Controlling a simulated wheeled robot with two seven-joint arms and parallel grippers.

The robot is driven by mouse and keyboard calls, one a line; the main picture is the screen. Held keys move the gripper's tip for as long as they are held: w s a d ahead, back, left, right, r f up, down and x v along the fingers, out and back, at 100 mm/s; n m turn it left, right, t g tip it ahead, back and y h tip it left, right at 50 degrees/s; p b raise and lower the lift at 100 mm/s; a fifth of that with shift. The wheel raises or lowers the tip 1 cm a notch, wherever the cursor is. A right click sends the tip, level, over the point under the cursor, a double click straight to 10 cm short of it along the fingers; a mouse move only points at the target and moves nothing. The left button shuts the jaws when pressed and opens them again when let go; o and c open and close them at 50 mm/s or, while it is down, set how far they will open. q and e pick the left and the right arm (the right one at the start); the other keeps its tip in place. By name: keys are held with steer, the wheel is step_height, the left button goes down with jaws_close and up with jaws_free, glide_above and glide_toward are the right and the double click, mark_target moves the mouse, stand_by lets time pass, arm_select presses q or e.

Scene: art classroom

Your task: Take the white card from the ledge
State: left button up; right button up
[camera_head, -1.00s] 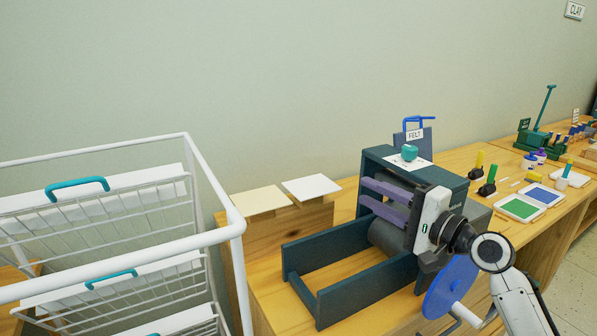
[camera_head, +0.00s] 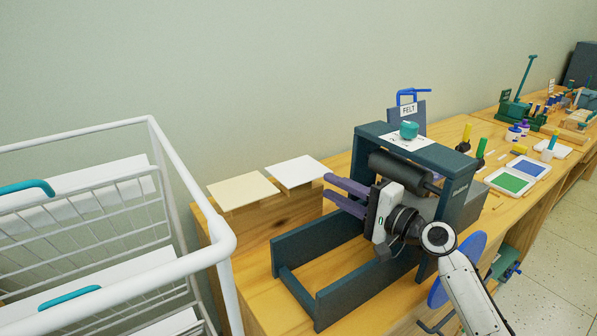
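The white card (camera_head: 296,171) lies flat on a wooden ledge (camera_head: 262,222) at the back of the bench, beside a cream card (camera_head: 242,189) on its left. Both cards stick out past the ledge's front edge. My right gripper (camera_head: 328,189) has two purple fingers pointing left toward the white card. The fingers are parted with a gap between them, and no card shows in it. The fingertips are close to the white card's right front corner, apart from it as far as I can see. My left gripper is out of view.
A dark teal roller press (camera_head: 412,148) stands behind my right gripper, its low frame (camera_head: 344,292) reaching toward the front. A white wire rack (camera_head: 190,199) stands at the left. Ink pads (camera_head: 509,181) lie on the bench at the right.

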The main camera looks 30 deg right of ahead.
mark_target(299, 170)
steer(key=x, duration=0.6)
steer(key=shift+p, duration=0.3)
steer(key=shift+c, duration=0.3)
jaws_close()
